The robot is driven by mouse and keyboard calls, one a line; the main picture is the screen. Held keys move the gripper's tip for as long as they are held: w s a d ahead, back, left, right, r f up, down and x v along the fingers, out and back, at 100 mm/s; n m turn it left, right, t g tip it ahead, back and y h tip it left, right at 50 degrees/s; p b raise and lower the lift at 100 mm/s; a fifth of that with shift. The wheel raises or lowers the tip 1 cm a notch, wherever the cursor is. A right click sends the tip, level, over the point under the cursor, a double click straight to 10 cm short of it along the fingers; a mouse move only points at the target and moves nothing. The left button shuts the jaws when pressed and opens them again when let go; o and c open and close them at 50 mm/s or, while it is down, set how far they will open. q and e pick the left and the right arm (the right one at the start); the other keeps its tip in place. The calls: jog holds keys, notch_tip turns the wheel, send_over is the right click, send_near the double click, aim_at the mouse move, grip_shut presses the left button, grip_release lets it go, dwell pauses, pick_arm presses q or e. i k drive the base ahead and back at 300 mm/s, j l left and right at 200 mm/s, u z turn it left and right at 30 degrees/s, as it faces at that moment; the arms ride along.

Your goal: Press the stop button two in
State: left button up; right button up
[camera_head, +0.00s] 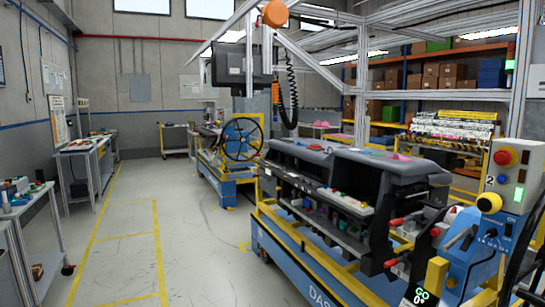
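The button's face is unobstructed. A yellow round knob (489,203) is lower on the left side of the box. A green light (519,194) shows on the box. Neither of my grippers is in view, so their state and their distance from the button cannot be seen.
A blue and yellow cart (290,262) carries a dark dashboard module (345,170) left of the control box. Red-tipped handles (396,222) stick out between them. A floor lane (125,235) with yellow lines is clear on the left, beside a workbench (28,205).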

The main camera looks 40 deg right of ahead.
aim_at(501, 158)
jog(key=z, duration=2.6)
